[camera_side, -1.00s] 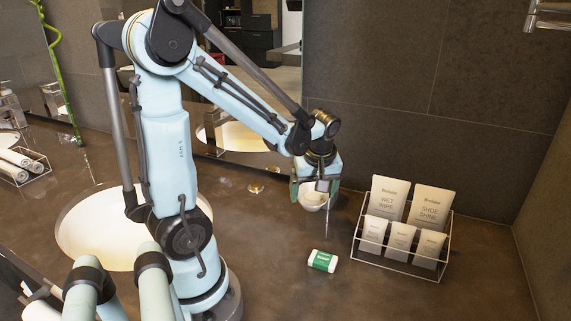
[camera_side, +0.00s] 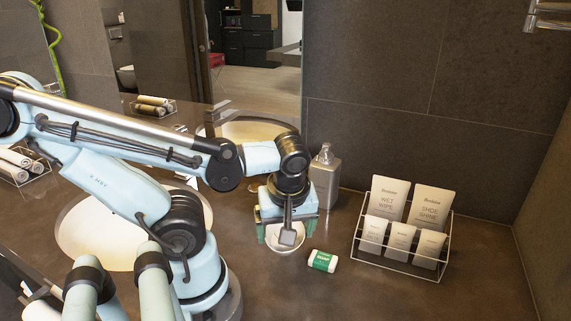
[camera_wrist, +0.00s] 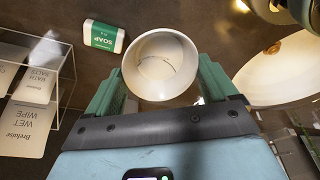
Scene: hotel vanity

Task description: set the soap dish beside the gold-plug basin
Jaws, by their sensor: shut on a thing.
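The soap dish, a small white round bowl (camera_side: 287,247), is held by my gripper (camera_side: 286,231) low over the counter, with its mouth up. Whether it touches the counter is unclear. In the wrist view my gripper (camera_wrist: 160,95) has its green fingers on both sides of the empty bowl (camera_wrist: 161,62). A large pale basin (camera_side: 95,232) is left of the gripper, partly hidden by my arm. It also shows at the right of the wrist view (camera_wrist: 285,82), with a small gold patch inside that looks like its plug.
A wrapped soap bar (camera_side: 323,261) lies close to the right of the bowl. A wire rack of sachets (camera_side: 402,262) stands further right. A pump bottle (camera_side: 325,178) stands behind the gripper near the mirror. Rolled towels (camera_side: 20,160) are at far left. Front-right counter is clear.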

